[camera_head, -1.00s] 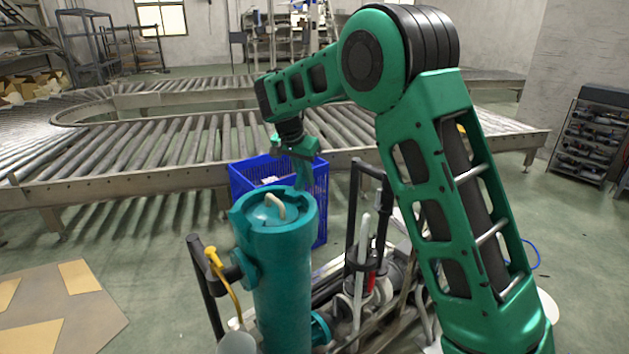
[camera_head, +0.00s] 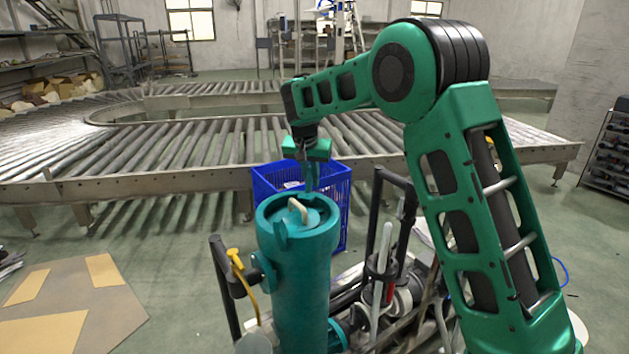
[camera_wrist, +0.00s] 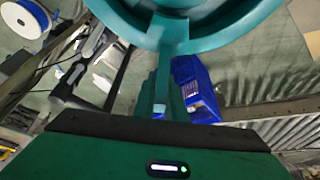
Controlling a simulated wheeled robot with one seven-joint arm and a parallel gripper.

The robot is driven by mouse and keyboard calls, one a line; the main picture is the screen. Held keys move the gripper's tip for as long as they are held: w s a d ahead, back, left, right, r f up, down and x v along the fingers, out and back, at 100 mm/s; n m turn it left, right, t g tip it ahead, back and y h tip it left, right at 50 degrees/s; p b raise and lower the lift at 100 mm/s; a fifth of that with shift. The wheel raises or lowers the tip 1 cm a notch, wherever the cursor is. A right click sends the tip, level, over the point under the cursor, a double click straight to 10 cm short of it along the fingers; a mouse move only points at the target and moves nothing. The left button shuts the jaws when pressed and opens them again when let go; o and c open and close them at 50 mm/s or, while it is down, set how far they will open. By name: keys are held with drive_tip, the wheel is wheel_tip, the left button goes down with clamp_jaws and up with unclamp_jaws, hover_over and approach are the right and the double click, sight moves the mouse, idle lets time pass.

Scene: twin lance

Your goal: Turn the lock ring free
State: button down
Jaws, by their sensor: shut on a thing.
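The teal lock ring (camera_head: 276,212) forms the top rim of an upright teal cylinder (camera_head: 300,285). A round lid (camera_head: 312,222) with a pale bar handle (camera_head: 298,210) sits inside it. My gripper (camera_head: 311,183) points down at the far side of the ring. In the wrist view, my gripper (camera_wrist: 161,105) is shut on a teal lug that sticks out from the ring (camera_wrist: 215,35). The exact finger contact is partly hidden by the rim and the lug.
A blue crate (camera_head: 265,182) stands behind the cylinder. A yellow-handled lever (camera_head: 236,260) and dark posts (camera_head: 222,285) stand at its left. Pipes and a black frame (camera_head: 398,180) crowd its right. A roller conveyor (camera_head: 160,150) runs across the back.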

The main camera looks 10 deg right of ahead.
drive_tip(key=shift+w+d+r, duration=0.2)
drive_tip(key=c, duration=1.8)
unclamp_jaws()
drive_tip(key=shift+f, duration=0.1)
drive_tip(key=shift+s, duration=0.1)
drive_tip(key=shift+a, duration=0.1)
drive_tip(key=v, duration=1)
drive_tip(key=shift+r, duration=0.35)
